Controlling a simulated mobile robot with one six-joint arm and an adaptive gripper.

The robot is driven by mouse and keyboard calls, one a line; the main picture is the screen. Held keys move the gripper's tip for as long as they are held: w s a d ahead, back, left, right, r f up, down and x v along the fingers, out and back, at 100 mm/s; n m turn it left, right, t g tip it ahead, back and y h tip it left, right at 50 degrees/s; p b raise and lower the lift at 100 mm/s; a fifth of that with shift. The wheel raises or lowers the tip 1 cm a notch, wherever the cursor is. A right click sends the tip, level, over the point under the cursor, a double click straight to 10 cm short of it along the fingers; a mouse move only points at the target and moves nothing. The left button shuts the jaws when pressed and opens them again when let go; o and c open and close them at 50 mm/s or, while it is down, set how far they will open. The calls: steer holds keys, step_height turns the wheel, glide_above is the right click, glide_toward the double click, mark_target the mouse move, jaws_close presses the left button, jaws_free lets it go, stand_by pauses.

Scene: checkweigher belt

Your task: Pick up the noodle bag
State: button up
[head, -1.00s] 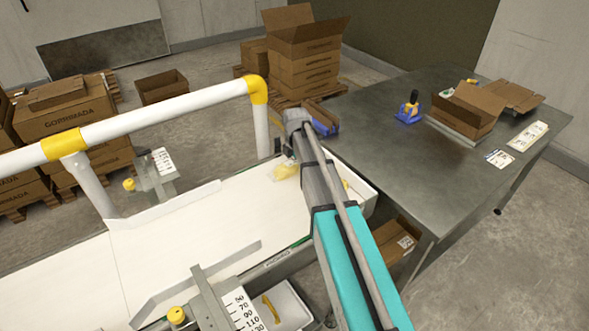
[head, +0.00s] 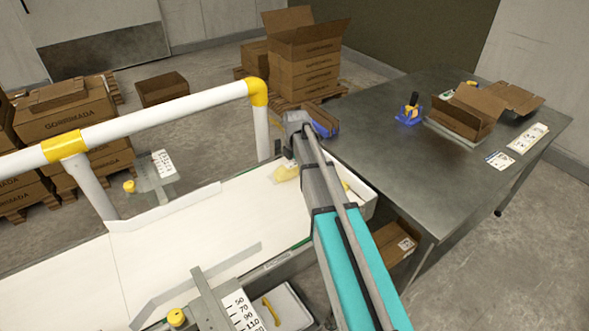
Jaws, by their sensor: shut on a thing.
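The noodle bag (head: 286,172), a small pale yellow packet, is at the far end of the white belt, just left of my arm. Its right part is hidden behind my arm. My gripper (head: 288,154) is mostly hidden behind my own forearm, below the wrist; only a small dark part shows just above the bag. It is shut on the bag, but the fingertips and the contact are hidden. I cannot tell whether the bag is clear of the belt.
A white belt (head: 180,242) with low guides runs below a white rail (head: 160,115) with yellow joints. A white tray (head: 358,190) adjoins the belt's end.

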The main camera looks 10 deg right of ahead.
steer(key=shift+r, duration=0.15)
step_height(320, 180, up, 28)
steer(key=p, duration=2.8)
steer(key=shift+f, duration=0.2)
step_height(320, 180, down, 14)
steer(key=b, duration=1.3)
steer(key=shift+r+b, duration=0.25)
steer(key=shift+b, duration=0.1)
